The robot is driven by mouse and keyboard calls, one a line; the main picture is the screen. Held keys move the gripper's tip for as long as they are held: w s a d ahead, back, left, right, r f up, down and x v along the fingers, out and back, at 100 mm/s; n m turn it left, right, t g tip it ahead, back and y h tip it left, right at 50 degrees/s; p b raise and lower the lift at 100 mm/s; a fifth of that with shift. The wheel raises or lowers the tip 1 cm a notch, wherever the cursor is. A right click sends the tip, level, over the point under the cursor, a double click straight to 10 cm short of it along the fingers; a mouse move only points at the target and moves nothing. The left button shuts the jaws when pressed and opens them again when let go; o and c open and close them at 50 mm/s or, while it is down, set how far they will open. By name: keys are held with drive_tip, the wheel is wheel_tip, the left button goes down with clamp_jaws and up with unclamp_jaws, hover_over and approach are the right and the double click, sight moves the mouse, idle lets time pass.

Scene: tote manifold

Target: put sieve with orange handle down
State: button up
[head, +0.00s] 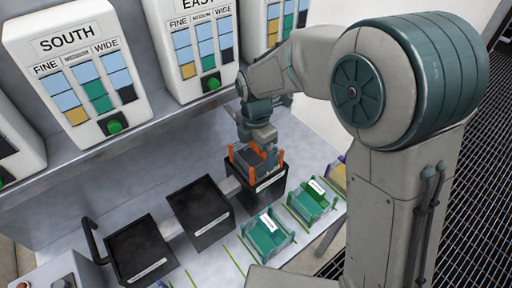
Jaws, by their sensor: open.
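The sieve with orange handles (247,155) sits at the top of a black tote (269,190) with a white label. Orange uprights show at its sides. My gripper (266,150) is right above the sieve, pointing down, and is open. The fingertips are small and partly hidden, so I cannot tell whether they touch the sieve. The inside of that tote is hidden by the sieve and my gripper.
Two more black totes (200,236) (149,266) stand to the left and look empty. Green sieves (266,250) (312,218) lie on the bench to the right. Panels marked SOUTH (72,111) and EAST (186,87) stand behind on a ledge. Bare bench shows between.

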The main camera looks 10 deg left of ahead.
wheel_tip(320, 180, up, 12)
drive_tip(key=shift+r+b, duration=0.15)
drive_tip(key=shift+b, duration=0.25)
drive_tip(key=shift+d, duration=0.1)
drive_tip(key=s+d+f+m+t, duration=0.1)
drive_tip(key=s+d+m, duration=0.6)
drive_tip(key=d+m, duration=0.6)
drive_tip(key=s+d+f+m+t, duration=0.1)
drive_tip(key=s+d+m+t, duration=0.1)
drive_tip(key=s+d+m, duration=0.5)
drive_tip(key=shift+d+f+m, duration=0.4)
drive_tip(key=shift+d+m, duration=2.6)
drive_tip(key=shift+m, duration=1)
